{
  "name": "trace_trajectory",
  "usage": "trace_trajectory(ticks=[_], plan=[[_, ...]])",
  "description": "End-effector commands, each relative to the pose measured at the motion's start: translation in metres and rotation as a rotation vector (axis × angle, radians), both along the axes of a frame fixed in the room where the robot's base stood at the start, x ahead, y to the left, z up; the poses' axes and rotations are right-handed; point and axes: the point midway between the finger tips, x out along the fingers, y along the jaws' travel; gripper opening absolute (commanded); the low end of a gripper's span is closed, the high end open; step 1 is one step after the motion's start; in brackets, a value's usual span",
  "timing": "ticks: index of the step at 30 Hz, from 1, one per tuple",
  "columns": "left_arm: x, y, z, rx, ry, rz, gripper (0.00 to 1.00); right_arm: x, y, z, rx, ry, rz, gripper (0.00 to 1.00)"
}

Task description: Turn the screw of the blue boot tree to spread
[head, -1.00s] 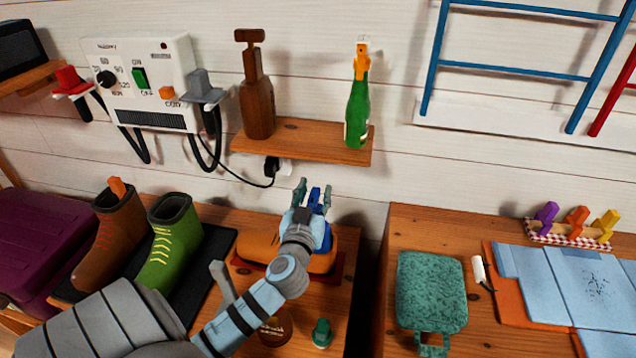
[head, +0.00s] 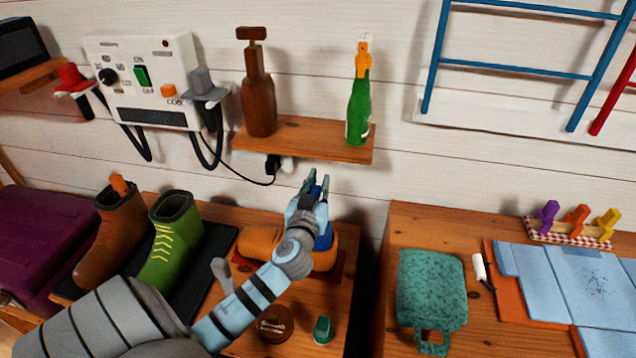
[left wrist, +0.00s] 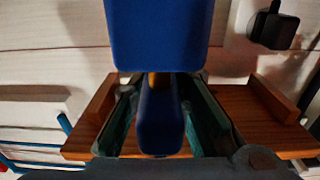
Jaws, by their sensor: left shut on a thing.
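The blue boot tree (head: 324,238) shows partly behind my left wrist, at the right end of an orange-brown shoe (head: 262,242) on the lower wooden top. A small orange piece shows between the two blue parts. The screw itself is hidden in the head view. My right gripper is not in view.
A shelf (head: 300,140) with a brown bottle (head: 259,100) and a green bottle (head: 358,110) is above my left gripper. Brown and green boots (head: 172,245) stand to the left. A round brown tin (head: 273,325) and a green item (head: 323,330) lie in front.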

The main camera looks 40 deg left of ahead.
Motion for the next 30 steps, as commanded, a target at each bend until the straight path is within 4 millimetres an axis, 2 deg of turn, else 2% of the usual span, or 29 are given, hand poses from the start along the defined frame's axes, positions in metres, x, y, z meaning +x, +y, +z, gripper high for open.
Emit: trace_trajectory(ticks=[11,30], plan=[[0.002,-0.004,-0.001,0.005,0.001,-0.150,0.00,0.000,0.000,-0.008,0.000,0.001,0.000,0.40],[0.003,-0.023,-0.003,0.003,0.002,-0.691,0.00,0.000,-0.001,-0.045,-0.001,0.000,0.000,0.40]])
